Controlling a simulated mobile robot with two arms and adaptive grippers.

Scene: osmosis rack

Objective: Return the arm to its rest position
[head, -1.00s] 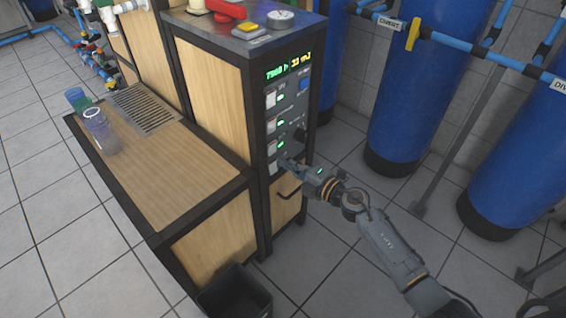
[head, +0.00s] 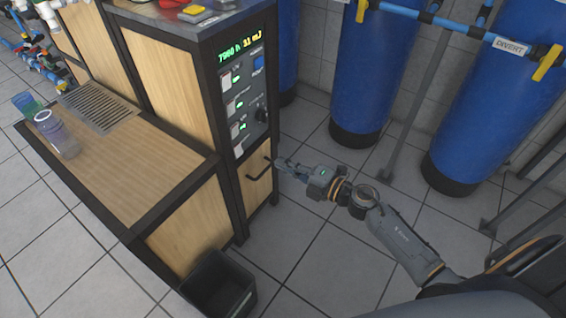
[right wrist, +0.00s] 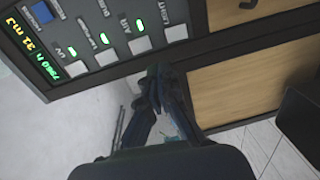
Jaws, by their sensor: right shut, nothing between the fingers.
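My right gripper (head: 283,164) is shut and empty. In the head view it is out in front of the wooden cabinet, to the right of the black drawer handle (head: 259,167) and below the control panel (head: 246,98). It also shows in the right wrist view (right wrist: 156,72), below the panel's row of white switches (right wrist: 140,45) with green lights. My right arm (head: 400,245) reaches in from the lower right, over the tiled floor. My left gripper is not in view.
A wooden counter (head: 150,165) with a clear cup (head: 58,136), a teal cup (head: 27,104) and a drain grate (head: 97,105) stands left. A black bin (head: 217,285) stands on the floor. Blue tanks (head: 375,70) stand behind.

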